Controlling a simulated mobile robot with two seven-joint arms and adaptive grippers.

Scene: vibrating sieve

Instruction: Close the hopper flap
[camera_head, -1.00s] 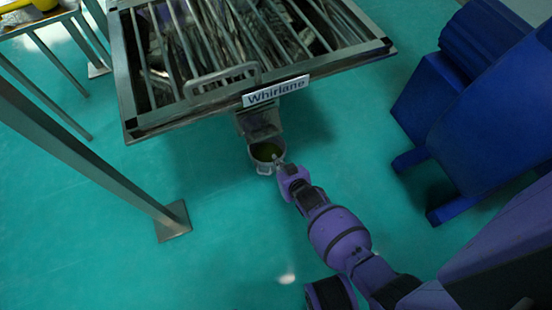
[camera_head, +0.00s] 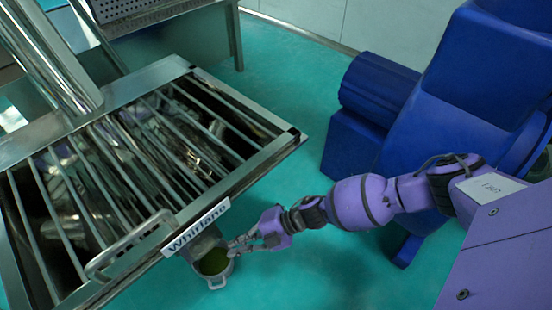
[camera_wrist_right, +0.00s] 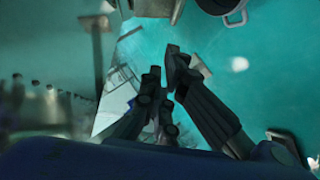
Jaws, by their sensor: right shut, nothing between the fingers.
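The steel hopper (camera_head: 262,150) has a barred top, a curved handle and a "Whirlane" label on its front edge. A small metal spout (camera_head: 203,243) hangs under the label; I cannot clearly make out which part is the flap or how it stands. My right gripper (camera_head: 234,245) is shut and empty, its fingertips beside the spout and over the rim of a pot. Whether it touches either is unclear. In the right wrist view, the gripper's dark fingers (camera_wrist_right: 163,62) point away over a blurred background. My left gripper is not in view.
A grey pot (camera_head: 216,281) with greenish contents stands below the spout; it also shows in the right wrist view (camera_wrist_right: 236,18). A large blue machine (camera_head: 350,150) stands at the right. Green floor (camera_head: 310,280) is clear in front.

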